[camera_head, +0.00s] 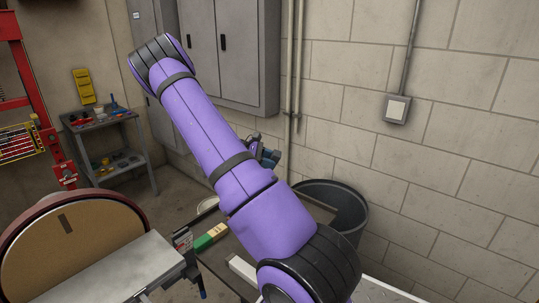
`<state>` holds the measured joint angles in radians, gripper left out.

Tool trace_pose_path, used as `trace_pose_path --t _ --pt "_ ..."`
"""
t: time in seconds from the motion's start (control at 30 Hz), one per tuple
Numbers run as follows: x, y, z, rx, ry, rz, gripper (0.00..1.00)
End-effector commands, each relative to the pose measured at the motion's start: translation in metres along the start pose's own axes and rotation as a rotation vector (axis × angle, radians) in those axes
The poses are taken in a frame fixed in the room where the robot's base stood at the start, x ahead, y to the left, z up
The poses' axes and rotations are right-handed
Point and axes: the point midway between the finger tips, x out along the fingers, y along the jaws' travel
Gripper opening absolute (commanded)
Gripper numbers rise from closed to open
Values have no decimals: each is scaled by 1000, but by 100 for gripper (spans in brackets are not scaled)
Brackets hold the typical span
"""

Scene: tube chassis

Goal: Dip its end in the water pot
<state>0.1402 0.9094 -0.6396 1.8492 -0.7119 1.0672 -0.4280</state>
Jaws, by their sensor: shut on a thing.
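My purple arm crosses the middle of the view from lower right to upper left. No tube shows clearly. A large dark grey round bin (352,213) stands by the wall, partly behind my arm. A small pale round rim (207,205) shows just left of the arm; most of it is hidden. I cannot tell whether either is the water pot.
A disc sander (75,253) with a grey metal table (108,274) fills the lower left. A green and yellow block (211,237) lies beside it. A tool cart (108,146) and a red frame (22,75) stand behind. Grey cabinets (246,48) hang on the wall.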

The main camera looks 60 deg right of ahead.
Motion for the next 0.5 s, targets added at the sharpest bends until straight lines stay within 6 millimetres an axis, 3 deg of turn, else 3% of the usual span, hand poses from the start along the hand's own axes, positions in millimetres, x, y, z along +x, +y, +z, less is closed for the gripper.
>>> trace_pose_path --t 0.5 --pt "17 -13 -39 -1 -1 0 9"
